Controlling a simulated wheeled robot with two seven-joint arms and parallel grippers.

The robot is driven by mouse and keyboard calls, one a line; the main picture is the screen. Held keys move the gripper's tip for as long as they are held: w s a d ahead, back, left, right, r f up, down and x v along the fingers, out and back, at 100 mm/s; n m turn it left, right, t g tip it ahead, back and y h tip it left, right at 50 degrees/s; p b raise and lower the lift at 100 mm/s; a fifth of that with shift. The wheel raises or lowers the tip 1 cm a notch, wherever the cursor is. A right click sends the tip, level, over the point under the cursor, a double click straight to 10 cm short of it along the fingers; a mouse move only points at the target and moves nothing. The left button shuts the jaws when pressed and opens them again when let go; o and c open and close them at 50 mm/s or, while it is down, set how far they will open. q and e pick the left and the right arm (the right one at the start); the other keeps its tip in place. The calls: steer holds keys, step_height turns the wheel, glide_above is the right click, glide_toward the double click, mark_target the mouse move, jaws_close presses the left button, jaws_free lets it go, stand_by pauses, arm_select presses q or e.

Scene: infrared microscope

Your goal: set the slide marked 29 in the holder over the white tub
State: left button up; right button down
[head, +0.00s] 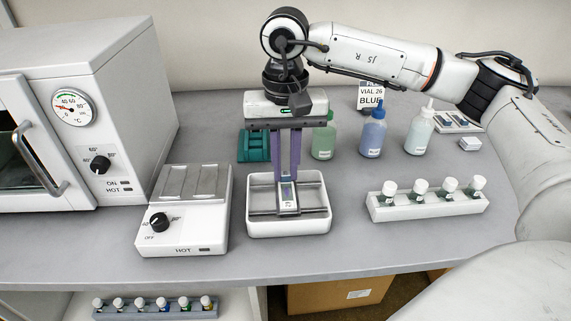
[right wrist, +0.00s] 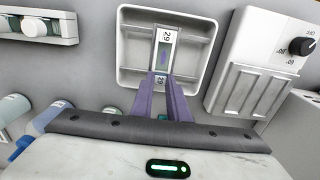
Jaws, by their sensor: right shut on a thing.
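The slide marked 29 (head: 288,194) is pinched between the purple fingertips of my right gripper (head: 288,178), over the white tub (head: 290,228). Its lower end reaches the holder's rail (head: 262,213) across the tub; whether it rests there I cannot tell. In the right wrist view the slide (right wrist: 164,50) lies over the tub's inside (right wrist: 196,60), with a 29 at its far end and another 29 by the fingertips of my right gripper (right wrist: 162,82). My left gripper is not in view.
A hot plate (head: 186,236) stands close left of the tub, with an oven (head: 85,120) beyond it. A rack of white-capped vials (head: 428,206) stands to the right. Bottles (head: 372,135) and a teal rack (head: 253,147) stand behind. The table's front strip is clear.

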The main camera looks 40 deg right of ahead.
steer(key=shift+f, duration=0.15)
stand_by(0.3)
steer(key=c, duration=1.2)
jaws_free()
steer(key=shift+r+p, duration=1.8)
steer(key=shift+r, duration=1.25)
